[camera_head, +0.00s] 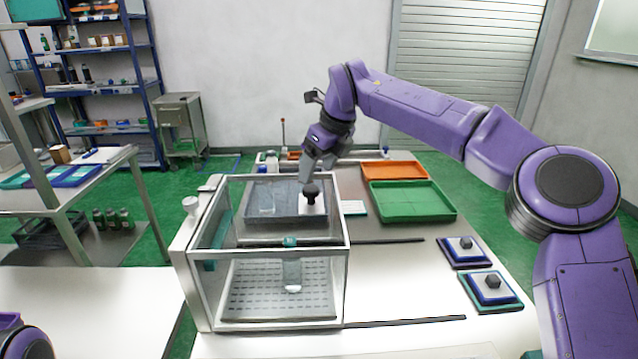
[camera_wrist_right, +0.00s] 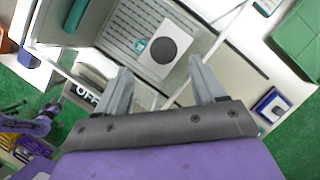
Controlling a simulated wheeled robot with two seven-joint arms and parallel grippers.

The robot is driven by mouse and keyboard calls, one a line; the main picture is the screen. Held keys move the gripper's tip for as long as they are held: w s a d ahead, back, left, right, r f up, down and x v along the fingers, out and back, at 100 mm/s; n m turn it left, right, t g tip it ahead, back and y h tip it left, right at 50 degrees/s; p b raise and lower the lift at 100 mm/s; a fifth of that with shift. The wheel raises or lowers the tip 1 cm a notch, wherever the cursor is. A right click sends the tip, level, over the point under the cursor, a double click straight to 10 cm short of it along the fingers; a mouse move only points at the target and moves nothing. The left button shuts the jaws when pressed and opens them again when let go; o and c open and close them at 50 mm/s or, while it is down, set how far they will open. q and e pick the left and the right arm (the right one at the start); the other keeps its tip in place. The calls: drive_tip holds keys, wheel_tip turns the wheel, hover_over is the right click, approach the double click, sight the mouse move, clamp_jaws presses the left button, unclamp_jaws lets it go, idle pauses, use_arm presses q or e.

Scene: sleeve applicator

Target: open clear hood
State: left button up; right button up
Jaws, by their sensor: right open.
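The clear hood (camera_head: 270,285) is a see-through box with pale edges on the white bench, and it appears closed. A black round knob (camera_head: 311,190) on a white plate shows at its back right; the knob also shows in the right wrist view (camera_wrist_right: 163,50), its top facing the camera. My right gripper (camera_head: 306,175) points down just above the knob. Its two grey fingers (camera_wrist_right: 158,68) are apart with nothing between them, and contact with the knob cannot be told. My left gripper is out of view.
A clear cylinder (camera_head: 292,274) stands inside over a perforated plate. A green tray (camera_head: 412,203) and an orange tray (camera_head: 394,170) lie behind right. Two blue-edged pads with dark knobs (camera_head: 490,290) (camera_head: 465,249) lie at right. The front bench is clear.

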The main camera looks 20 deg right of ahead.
sight(317, 188)
drive_tip(key=x, duration=0.4)
drive_tip(key=p+x, duration=0.1)
drive_tip(key=x, duration=0.1)
drive_tip(key=shift+w+d+f, duration=0.15)
drive_tip(key=shift+d+f, duration=0.05)
drive_tip(key=shift+d, duration=0.15)
drive_tip(key=shift+a+f, duration=0.15)
clamp_jaws()
drive_tip(key=shift+d, duration=0.6)
drive_tip(key=s+d+p, duration=0.2)
drive_tip(key=s+d, duration=0.2)
drive_tip(key=d, duration=0.9)
drive_tip(key=s+d+p, duration=0.3)
drive_tip(key=s+d, duration=0.1)
drive_tip(key=d, duration=1)
drive_tip(key=shift+s+d, duration=0.1)
unclamp_jaws()
